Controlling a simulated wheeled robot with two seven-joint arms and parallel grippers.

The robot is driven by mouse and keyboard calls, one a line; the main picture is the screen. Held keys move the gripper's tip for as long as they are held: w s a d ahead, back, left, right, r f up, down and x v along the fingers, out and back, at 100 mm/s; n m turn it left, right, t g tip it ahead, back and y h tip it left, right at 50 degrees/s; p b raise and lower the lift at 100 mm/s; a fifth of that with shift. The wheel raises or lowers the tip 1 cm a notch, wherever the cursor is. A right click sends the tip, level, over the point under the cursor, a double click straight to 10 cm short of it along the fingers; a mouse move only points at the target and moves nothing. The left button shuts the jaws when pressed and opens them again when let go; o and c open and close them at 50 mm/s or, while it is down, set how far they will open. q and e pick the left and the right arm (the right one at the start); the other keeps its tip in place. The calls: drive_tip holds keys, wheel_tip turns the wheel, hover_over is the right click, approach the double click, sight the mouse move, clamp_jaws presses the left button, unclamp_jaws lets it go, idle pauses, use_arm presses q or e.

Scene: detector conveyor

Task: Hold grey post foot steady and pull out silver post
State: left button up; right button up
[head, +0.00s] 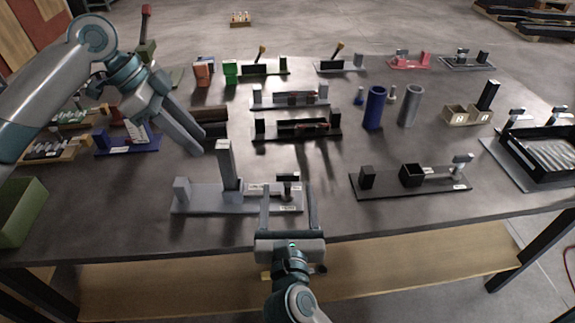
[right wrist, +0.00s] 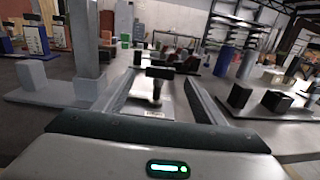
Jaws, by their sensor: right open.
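A tall grey post (head: 227,165) stands upright in a small grey foot block (head: 232,190) on a light grey base plate (head: 205,203) near the table's front. In the right wrist view, the post (right wrist: 84,38) rises from its block (right wrist: 85,88) at the left. A dark T-shaped handle (head: 289,178) stands at the plate's right end. My right gripper (head: 289,189) is open, with its fingers on either side of this handle; contact cannot be told. My left gripper (head: 199,147) hangs above and left of the post, apart from it; its finger gap is unclear.
A dark plate with a black box (head: 411,174) lies to the right. A black fixture (head: 297,130) lies behind the post. Blue (head: 375,108) and grey (head: 409,105) cylinders stand further right. A green bin (head: 20,210) is at far left. Table between the two front plates is clear.

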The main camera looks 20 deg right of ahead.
sight(221, 146)
drive_tip(key=x, duration=0.9)
drive_tip(key=shift+w+d, duration=0.1)
drive_tip(key=shift+w, duration=0.3)
drive_tip(key=shift+c, duration=0.3)
drive_tip(key=c, duration=1.5)
use_arm(q)
drive_tip(key=o, duration=0.3)
use_arm(e)
clamp_jaws()
use_arm(q)
drive_tip(key=shift+o, duration=0.3)
drive_tip(key=shift+s+d+r+y, duration=0.2)
drive_tip(key=shift+d+y, duration=0.2)
drive_tip(key=shift+d, duration=0.2)
drive_tip(key=d+y, duration=0.1)
drive_tip(key=d+r+y, duration=0.1)
drive_tip(key=s+d+r+m+y, duration=0.1)
drive_tip(key=shift+d, duration=0.25)
drive_tip(key=shift+s+d+r+t+y, duration=0.1)
drive_tip(key=shift+d+r+t+y, duration=0.35)
drive_tip(key=shift+y, duration=0.55)
drive_tip(key=shift+a, duration=0.1)
drive_tip(key=shift+f, duration=0.15)
